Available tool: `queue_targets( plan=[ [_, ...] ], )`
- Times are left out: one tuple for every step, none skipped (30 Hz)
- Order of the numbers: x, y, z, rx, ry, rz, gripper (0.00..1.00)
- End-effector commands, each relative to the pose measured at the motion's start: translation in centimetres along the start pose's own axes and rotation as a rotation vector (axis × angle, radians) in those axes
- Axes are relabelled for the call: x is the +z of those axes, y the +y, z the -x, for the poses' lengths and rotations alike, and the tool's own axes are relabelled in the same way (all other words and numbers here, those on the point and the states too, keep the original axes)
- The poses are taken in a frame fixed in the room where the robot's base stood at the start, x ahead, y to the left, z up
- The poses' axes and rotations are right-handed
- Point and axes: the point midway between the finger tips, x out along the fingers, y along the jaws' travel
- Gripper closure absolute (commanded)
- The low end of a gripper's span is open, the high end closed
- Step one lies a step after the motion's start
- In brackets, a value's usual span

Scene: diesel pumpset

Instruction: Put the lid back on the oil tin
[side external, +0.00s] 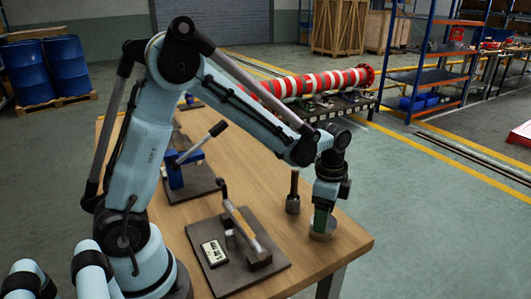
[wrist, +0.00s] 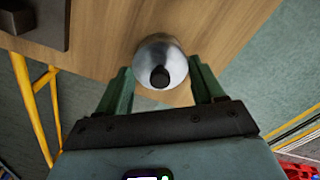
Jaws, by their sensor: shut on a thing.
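My gripper (side external: 322,217) points down near the front right corner of the wooden table. A round, pale metal piece (side external: 322,232) shows low between its fingers. In the wrist view, my two green fingers (wrist: 162,78) flank this silver round piece (wrist: 158,48), which has a black knob or spot on top and looks like the lid. The jaws are shut on it. I cannot tell whether it touches the table. A dark metal container (side external: 293,203) with a narrow upright part stands just left of my gripper; I cannot tell whether it is the oil tin.
A dark plate (side external: 278,262) with a lever and a small display lies on the table (side external: 340,245) to the left. A blue hand-lever device (side external: 183,170) stands farther back. A red and white striped shaft (side external: 320,83) lies behind. The table edge is close to my gripper.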

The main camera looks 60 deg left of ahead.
Motion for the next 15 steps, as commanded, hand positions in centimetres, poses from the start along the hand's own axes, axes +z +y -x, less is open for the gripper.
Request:
queue_targets(
  plan=[
    [0.0,0.0,0.0,0.0,0.0,0.0,0.61],
    [0.0,0.0,0.0,0.0,0.0,0.0,0.61],
    [0.0,-0.01,-0.01,0.0,0.0,0.0,0.61],
    [0.0,-0.01,-0.03,0.0,0.0,0.0,0.61],
    [0.0,-0.01,-0.04,0.0,0.0,0.0,0.61],
    [0.0,-0.01,-0.04,0.0,0.0,0.0,0.61],
    [0.0,-0.01,-0.04,0.0,0.0,0.0,0.61],
    [0.0,-0.01,-0.04,0.0,0.0,0.0,0.61],
    [0.0,-0.01,-0.04,0.0,0.0,0.0,0.61],
    [0.0,-0.01,-0.04,0.0,0.0,0.0,0.61],
    [0.0,-0.01,-0.04,0.0,0.0,0.0,0.61],
    [0.0,-0.01,-0.04,0.0,0.0,0.0,0.61],
    [0.0,-0.01,-0.04,0.0,0.0,0.0,0.61],
    [0.0,-0.01,-0.04,0.0,0.0,0.0,0.31],
    [0.0,-0.01,-0.04,0.0,0.0,0.0,0.25]
  ],
)
